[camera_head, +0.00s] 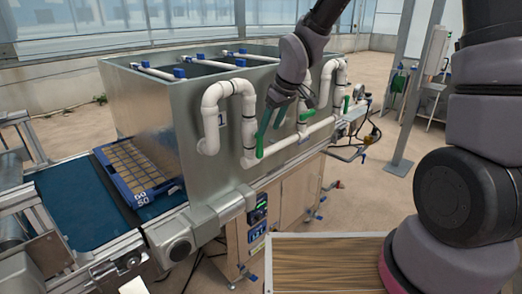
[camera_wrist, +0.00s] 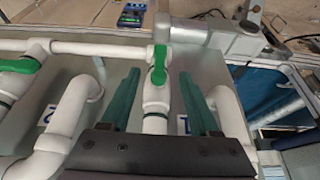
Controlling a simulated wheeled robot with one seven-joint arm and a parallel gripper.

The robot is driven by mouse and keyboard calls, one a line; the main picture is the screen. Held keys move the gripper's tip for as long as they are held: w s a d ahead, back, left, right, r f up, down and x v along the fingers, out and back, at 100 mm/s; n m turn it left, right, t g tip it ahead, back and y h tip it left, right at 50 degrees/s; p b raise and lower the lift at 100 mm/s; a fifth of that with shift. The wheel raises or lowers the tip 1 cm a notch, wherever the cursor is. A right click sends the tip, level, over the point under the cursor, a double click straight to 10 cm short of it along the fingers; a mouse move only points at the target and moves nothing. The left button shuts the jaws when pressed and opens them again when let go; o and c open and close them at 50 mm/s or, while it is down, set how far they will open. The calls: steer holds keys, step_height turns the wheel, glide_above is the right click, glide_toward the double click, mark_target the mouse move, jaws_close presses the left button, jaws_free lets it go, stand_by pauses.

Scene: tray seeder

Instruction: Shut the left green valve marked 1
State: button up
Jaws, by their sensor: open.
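The left valve's green handle (camera_head: 259,146) is low on the white pipework at the front of the metal tank. In the wrist view this handle (camera_wrist: 158,65) lies in line with its white pipe. A label reading 1 (camera_wrist: 183,124) is beside that pipe, partly hidden by a finger. My gripper (camera_head: 268,130) is open, its two teal fingers pointing at the valve. In the wrist view the fingers (camera_wrist: 160,75) stand on either side of the pipe, with the handle between and just beyond their tips. I see no contact with the handle.
A second green valve handle (camera_wrist: 20,65) is at the left of the wrist view, near a label 2 (camera_wrist: 47,115). White pipes (camera_wrist: 70,115) rise close beside the fingers. A blue tray (camera_head: 135,172) sits on the conveyor at the left. A control box (camera_head: 257,215) is below the pipes.

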mark_target(261, 149)
steer(key=x, duration=1)
steer(key=shift+f, duration=0.35)
jaws_close()
stand_by(0.9)
